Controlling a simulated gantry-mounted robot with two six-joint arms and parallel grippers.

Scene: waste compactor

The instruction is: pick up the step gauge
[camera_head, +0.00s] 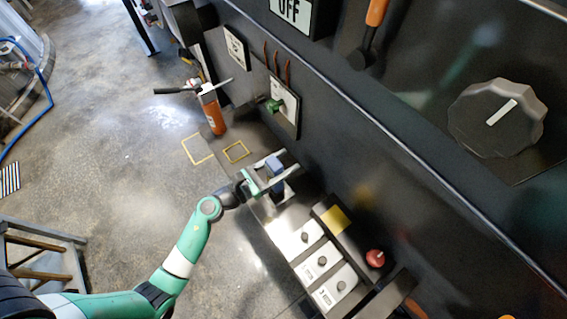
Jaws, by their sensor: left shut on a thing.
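My left gripper (281,168) is at the picture's centre, at the end of a green and white arm. Its two light grey fingers are shut on a small blue stepped-looking block, which I take to be the step gauge (275,165). The fingers and their shadow hide part of the block. A darker patch (279,188) lies just below it; I cannot tell whether it belongs to the block. My right gripper is not in view.
A row of white switch boxes (322,263) and a red knob (375,258) lie at the lower right. An orange cylinder (211,112) stands beyond the gripper. Yellow outlines (236,152) mark the ledge. A dark panel with a large dial (497,117) fills the right side.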

